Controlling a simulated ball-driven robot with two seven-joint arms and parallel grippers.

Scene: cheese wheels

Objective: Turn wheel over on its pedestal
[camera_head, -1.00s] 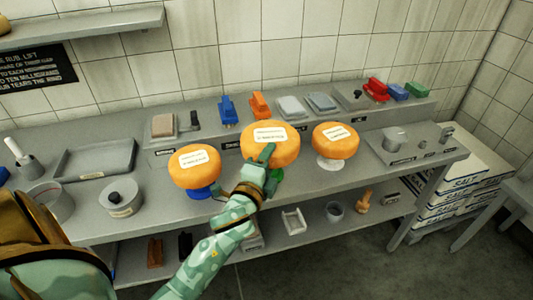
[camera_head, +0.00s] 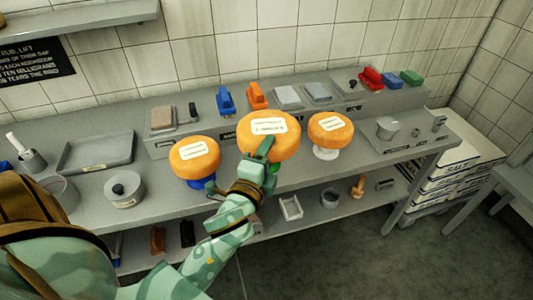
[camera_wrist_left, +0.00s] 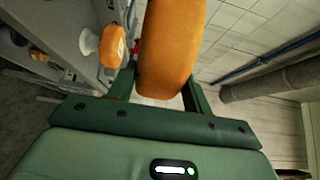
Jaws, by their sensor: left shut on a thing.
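The middle orange cheese wheel (camera_head: 290,137) has a white label on its upward face. My left gripper (camera_head: 265,155) is shut on its near side. In the left wrist view the wheel (camera_wrist_left: 170,45) sits between the two fingers (camera_wrist_left: 160,88). It looks raised and nearer the head camera than the two wheels beside it. A bit of a green pedestal (camera_head: 276,169) shows under it, mostly hidden by my gripper. My right gripper is not in view.
A left wheel (camera_head: 194,156) stands on a blue pedestal (camera_head: 202,183), a right wheel (camera_head: 331,128) on a white pedestal (camera_head: 326,154). Behind are several coloured blocks on a raised shelf. A grey tray (camera_head: 97,154) and a weight (camera_head: 123,189) are at left.

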